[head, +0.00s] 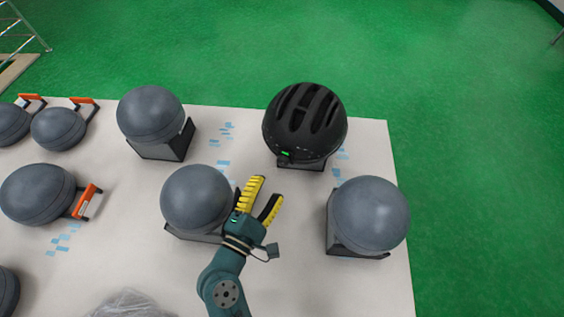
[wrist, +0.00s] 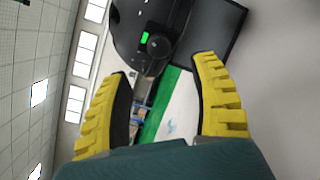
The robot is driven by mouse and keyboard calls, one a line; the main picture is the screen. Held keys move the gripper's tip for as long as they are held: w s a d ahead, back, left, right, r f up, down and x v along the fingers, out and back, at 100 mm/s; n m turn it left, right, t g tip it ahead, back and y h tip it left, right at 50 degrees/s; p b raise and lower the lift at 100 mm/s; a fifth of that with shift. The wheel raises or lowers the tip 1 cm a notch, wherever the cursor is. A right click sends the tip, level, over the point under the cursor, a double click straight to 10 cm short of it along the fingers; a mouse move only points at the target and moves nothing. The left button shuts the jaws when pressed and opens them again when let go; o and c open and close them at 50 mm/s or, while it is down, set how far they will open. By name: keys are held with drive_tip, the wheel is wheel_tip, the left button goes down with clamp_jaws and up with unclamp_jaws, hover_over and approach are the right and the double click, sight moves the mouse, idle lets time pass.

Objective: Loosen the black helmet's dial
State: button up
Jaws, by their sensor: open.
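The black helmet (head: 304,121) sits on a dark stand at the back right of the table in the head view. A small green mark shows on its near lower edge. In the wrist view the helmet (wrist: 135,25) is at the top, with the green mark and a round dark knob, likely the dial (wrist: 158,45), just below it. My gripper (head: 263,194) is open and empty, with yellow ridged fingers. It is in front of the helmet and apart from it, between two grey headforms. In the wrist view the dial lies beyond and between the fingertips (wrist: 163,68).
A grey headform (head: 196,198) stands close left of my gripper, and another (head: 369,214) stands to the right. Another headform (head: 151,114) is at the back left. Orange-ended clamps (head: 87,200) and more headforms are at the far left. The white table (head: 300,280) has bare room in front.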

sight(281, 164)
drive_tip(key=b+x, duration=0.1)
drive_tip(key=x, duration=0.7)
drive_tip(key=shift+w+d, duration=0.15)
drive_tip(key=shift+w, duration=0.2)
drive_tip(key=shift+s, duration=0.1)
clamp_jaws()
